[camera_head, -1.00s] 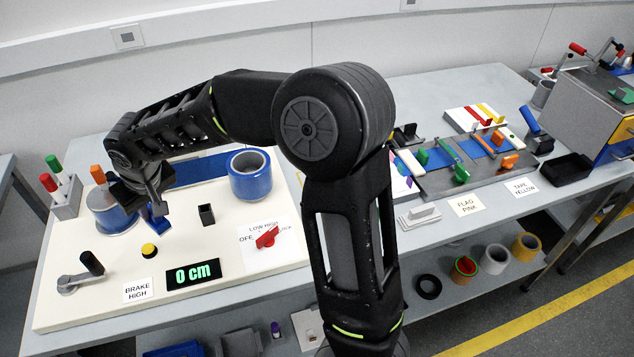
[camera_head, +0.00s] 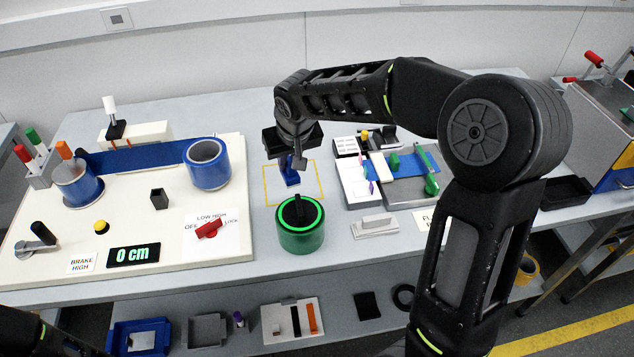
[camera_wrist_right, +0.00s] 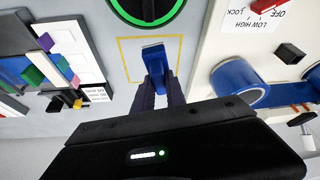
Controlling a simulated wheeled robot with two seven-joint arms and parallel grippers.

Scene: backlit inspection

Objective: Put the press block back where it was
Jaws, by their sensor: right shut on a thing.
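My right gripper (camera_head: 292,160) is shut on a blue block (camera_head: 291,178), which I take to be the press block. The block is over the yellow-outlined square (camera_head: 268,199) on the grey table, behind the green roll. In the right wrist view, the fingers (camera_wrist_right: 159,84) grip the blue block (camera_wrist_right: 153,56), and it shows inside the yellow outline (camera_wrist_right: 121,60). I cannot tell whether its underside touches the table. The fingers hide part of it. My left gripper is not in view; only a dark part of my own body shows at the lower left.
The green roll (camera_head: 301,240) with a black top stands just in front of the square. The cream board (camera_head: 130,218) with blue tape rolls (camera_head: 208,165) and a display (camera_head: 133,255) is to the left. White and grey fixtures (camera_head: 357,178) stand close on the right.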

